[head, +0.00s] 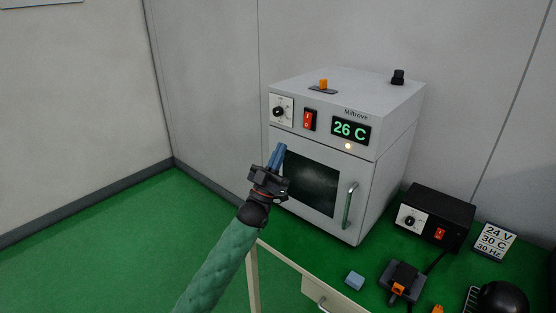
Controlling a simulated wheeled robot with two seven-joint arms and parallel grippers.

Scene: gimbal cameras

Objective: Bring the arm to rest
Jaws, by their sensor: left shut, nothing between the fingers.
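My left gripper (277,156) shows in the head view at the end of my green-sleeved left arm (220,262). Its blue fingers are shut with nothing between them. They point up and appear in front of the lower left front of a grey oven (390,155), overlapping the left edge of its dark door window (311,182). I cannot tell whether they touch it. The oven display (351,130) reads 26 C, and a small lamp below it is lit. My right gripper is not in view.
A black power box (435,216) stands right of the oven, beside a sign (495,240) reading 24 V, 30 C, 30 Hz. A blue block (355,279) and a black device with an orange part (403,280) lie in front. The green area at left is clear.

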